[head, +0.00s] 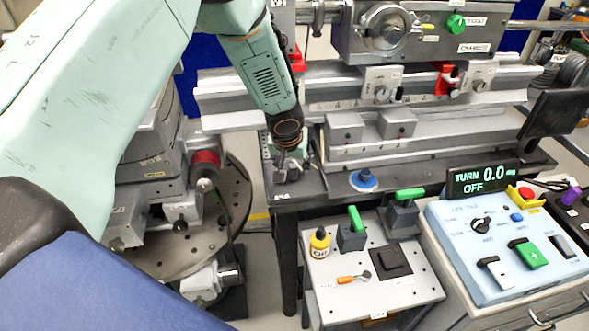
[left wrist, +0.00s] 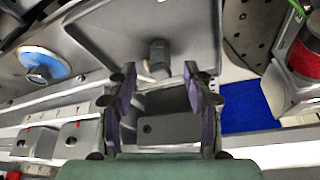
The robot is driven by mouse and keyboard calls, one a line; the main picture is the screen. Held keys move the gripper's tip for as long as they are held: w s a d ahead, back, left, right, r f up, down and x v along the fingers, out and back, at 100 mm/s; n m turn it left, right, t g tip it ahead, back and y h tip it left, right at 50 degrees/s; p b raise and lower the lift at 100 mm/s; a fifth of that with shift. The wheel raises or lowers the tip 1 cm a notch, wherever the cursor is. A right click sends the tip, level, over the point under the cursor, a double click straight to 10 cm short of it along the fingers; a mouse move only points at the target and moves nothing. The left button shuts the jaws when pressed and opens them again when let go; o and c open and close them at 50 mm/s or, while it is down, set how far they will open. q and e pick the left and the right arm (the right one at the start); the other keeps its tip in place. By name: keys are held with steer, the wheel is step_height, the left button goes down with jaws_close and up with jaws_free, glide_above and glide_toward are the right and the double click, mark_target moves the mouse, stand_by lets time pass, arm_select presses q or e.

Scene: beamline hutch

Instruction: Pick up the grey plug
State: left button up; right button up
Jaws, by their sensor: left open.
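A small dark grey plug (left wrist: 157,58) stands on a flat grey surface in the left wrist view, just beyond my fingertips and roughly in line with the gap between them. My left gripper (left wrist: 157,78) is open, with purple pads on the inner sides of its fingers and nothing held between them. A grey block with a small hole (left wrist: 168,125) shows behind the gap. In the head view, my left gripper (head: 290,165) points down over the left end of the dark bench, and I cannot make out the plug there. My right gripper is not in view.
A round drilled plate (head: 180,250) lies lower left. A small table (head: 345,300) with a yellow bottle (head: 320,243) and green-handled blocks stands in front.

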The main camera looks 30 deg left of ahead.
arm_select(q)
steer(key=shift+x, duration=1.1)
steer(key=shift+w+f, duration=0.1)
steer(key=shift+w+f, duration=0.1)
steer(key=shift+c, duration=0.3)
steer(key=shift+a, duration=0.15)
steer(key=c, duration=0.5)
jaws_close()
